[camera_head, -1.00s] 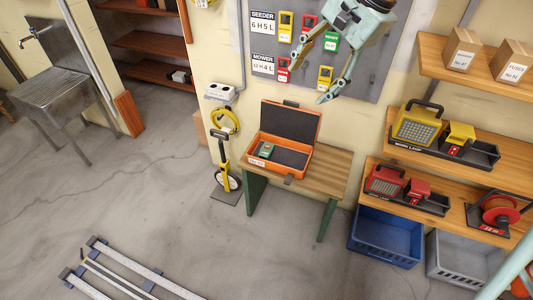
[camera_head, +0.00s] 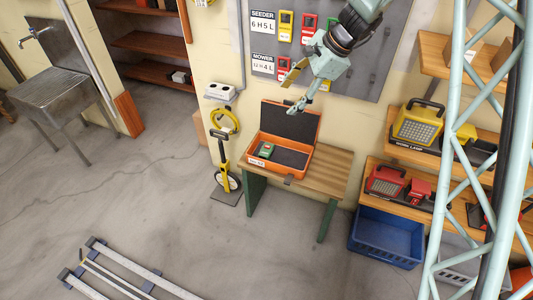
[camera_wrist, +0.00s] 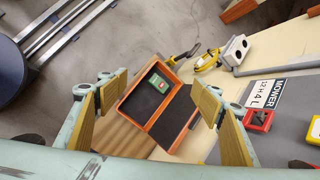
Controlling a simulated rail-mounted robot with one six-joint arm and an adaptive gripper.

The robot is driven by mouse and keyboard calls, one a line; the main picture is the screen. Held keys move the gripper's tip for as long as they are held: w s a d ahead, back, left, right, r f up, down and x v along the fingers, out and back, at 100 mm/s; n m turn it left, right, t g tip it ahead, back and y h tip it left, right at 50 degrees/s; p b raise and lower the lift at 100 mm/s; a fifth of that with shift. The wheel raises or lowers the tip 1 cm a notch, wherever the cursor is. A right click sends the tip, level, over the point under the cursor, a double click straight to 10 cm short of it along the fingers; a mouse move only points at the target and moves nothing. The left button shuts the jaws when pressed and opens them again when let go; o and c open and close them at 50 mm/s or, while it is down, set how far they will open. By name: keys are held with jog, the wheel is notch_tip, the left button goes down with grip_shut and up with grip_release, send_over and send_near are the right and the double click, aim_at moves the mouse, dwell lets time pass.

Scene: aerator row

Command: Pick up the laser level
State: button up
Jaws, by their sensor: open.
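The laser level is probably the small green device (camera_head: 264,149) lying in the left part of an open orange case (camera_head: 284,166). In the wrist view the green device (camera_wrist: 159,83) sits at the upper end of the case's dark-lined tray (camera_wrist: 143,106). The case stands on a wooden bench (camera_head: 325,172) with its lid up toward the wall. My gripper (camera_head: 294,98) is open and empty, above the case and in front of the tag board. In the wrist view its two padded fingers (camera_wrist: 163,108) stand wide apart, with the case showing between them.
A yellow measuring wheel (camera_head: 222,165) leans left of the bench. The tag board (camera_head: 372,50) is behind my gripper. Shelves with work lamps (camera_head: 418,123) are on the right, with a blue crate (camera_head: 384,238) below. The floor before the bench is clear.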

jog(key=w+a+f+m, duration=0.1)
jog(key=w+f+m, duration=0.15)
jog(key=f, duration=0.45)
jog(key=w+a+f+m, duration=0.1)
jog(key=w+f, duration=0.3)
jog(key=f, duration=0.3)
jog(key=m+b, duration=0.1)
jog(key=m, duration=0.3)
send_near(267, 149)
jog(key=shift+s+d+r+y, duration=0.15)
jog(key=shift+d+r+y, duration=0.15)
jog(key=shift+d+r, duration=0.8)
jog(key=shift+a, duration=0.1)
jog(key=shift+b+x, duration=0.65)
jog(key=shift+x, duration=3.55)
jog(key=shift+f, duration=0.1)
jog(key=shift+b+x, duration=0.65)
jog(key=shift+x, duration=1.9)
jog(key=shift+s, duration=0.1)
jog(key=c, duration=0.7)
